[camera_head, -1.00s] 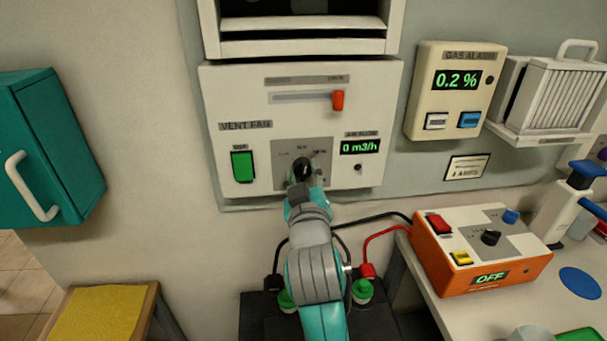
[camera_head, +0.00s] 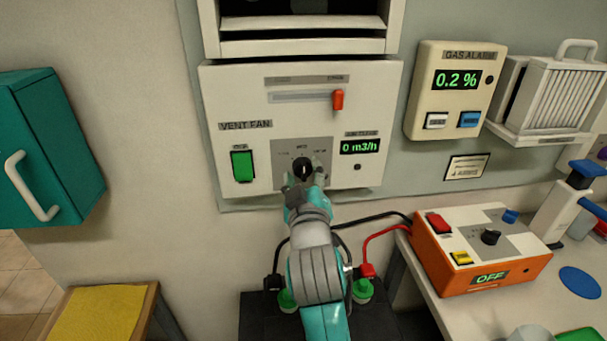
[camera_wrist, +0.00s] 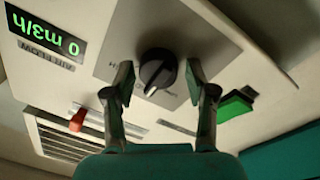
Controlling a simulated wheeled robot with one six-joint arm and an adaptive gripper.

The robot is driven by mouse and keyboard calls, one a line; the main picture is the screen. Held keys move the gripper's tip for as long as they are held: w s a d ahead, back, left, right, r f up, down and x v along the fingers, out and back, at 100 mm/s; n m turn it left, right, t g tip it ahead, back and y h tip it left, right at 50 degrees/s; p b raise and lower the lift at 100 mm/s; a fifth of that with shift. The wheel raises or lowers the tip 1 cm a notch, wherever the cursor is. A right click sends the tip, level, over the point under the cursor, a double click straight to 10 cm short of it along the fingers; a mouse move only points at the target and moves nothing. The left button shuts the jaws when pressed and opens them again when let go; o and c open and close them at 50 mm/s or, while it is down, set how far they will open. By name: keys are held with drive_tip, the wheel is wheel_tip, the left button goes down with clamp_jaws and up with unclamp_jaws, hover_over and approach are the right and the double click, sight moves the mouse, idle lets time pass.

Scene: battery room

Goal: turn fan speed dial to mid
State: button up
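The fan speed dial (camera_head: 302,167) is a black round knob with a white pointer line on a grey plate (camera_head: 283,146) of the vent fan panel (camera_head: 225,90). In the wrist view the dial (camera_wrist: 158,71) sits between and just beyond my open fingertips, with a visible gap on each side. My gripper (camera_wrist: 160,76) is open and empty; in the head view my gripper (camera_head: 304,182) is just below the dial. In the head view the pointer line looks roughly upright, near the middle label. The airflow display (camera_head: 360,146) reads 0 m3/h.
On the same panel are a green switch (camera_head: 243,165) left of the dial and a red slider (camera_head: 338,99) above it. An orange power box (camera_head: 480,250) reading OFF stands on the bench at right. Cables and green-capped terminals lie below my arm.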

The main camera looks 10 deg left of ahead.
drive_tip(key=shift+s, duration=0.1)
drive_tip(key=v, duration=1.1)
drive_tip(key=shift+s+d, duration=0.15)
drive_tip(key=shift+s, duration=0.25)
drive_tip(key=s+d+f+m+g, duration=0.1)
drive_tip(key=s+d+f, duration=0.35)
drive_tip(key=f, duration=0.25)
drive_tip(key=s+d+f+m, duration=0.1)
drive_tip(key=s+d+f, duration=0.35)
drive_tip(key=f, duration=0.35)
drive_tip(key=s+d+f+g, duration=0.1)
drive_tip(key=s+d+f, duration=0.3)
drive_tip(key=d+f, duration=0.25)
drive_tip(key=s+d+f+m+h, duration=0.1)
drive_tip(key=s+d+m, duration=0.1)
drive_tip(key=s, duration=0.6)
drive_tip(key=s+d+f+m+g+h, duration=0.1)
drive_tip(key=s+d+f+m, duration=0.1)
drive_tip(key=s, duration=0.6)
drive_tip(key=s+d+f+m+h, duration=0.2)
drive_tip(key=s+d+m, duration=0.1)
drive_tip(key=s, duration=0.6)
drive_tip(key=shift+d+f, duration=0.2)
drive_tip(key=shift+d, duration=0.55)
drive_tip(key=shift+s, duration=0.1)
